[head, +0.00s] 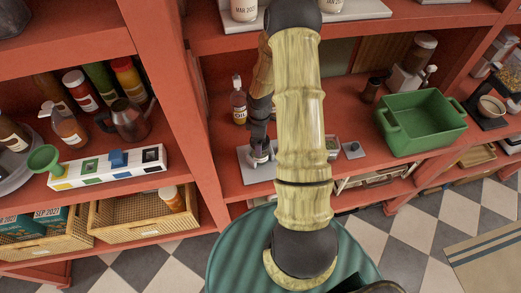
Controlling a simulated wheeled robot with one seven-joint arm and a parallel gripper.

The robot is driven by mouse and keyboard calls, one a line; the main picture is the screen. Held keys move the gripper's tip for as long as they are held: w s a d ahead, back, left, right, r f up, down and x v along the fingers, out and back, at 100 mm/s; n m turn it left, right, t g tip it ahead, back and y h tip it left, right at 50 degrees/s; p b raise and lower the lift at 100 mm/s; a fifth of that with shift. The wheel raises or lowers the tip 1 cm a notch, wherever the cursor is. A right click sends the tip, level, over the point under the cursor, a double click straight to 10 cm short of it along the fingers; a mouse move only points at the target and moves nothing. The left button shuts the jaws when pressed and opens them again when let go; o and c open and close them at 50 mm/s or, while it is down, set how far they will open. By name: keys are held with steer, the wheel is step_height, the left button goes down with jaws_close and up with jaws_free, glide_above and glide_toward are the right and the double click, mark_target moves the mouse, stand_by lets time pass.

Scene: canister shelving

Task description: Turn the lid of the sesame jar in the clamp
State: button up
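My gripper (261,147) points down over the middle shelf, at the left side of its bay. Directly beneath it is a small jar (263,155), mostly covered by the gripper. The jar stands at a grey plate (250,178) lying on the red shelf; I take these to be the sesame jar and the clamp base. The lid and the clamp's jaws are hidden behind my gripper. The fingers are too small and dark to tell whether they touch the lid or are closed.
A brown bottle (239,104) stands close behind my gripper on the left. A green crate (421,122) sits to the right on the same shelf. A red upright (178,80) borders the bay on the left. A shelf with white canisters (244,9) is above.

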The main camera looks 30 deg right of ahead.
steer(key=m+b, duration=0.1)
steer(key=m, duration=0.4)
steer(key=shift+f, duration=0.1)
steer(key=m+b, duration=0.1)
steer(key=m, duration=1.3)
steer(key=c, duration=1.2)
steer(key=shift+c, duration=0.3)
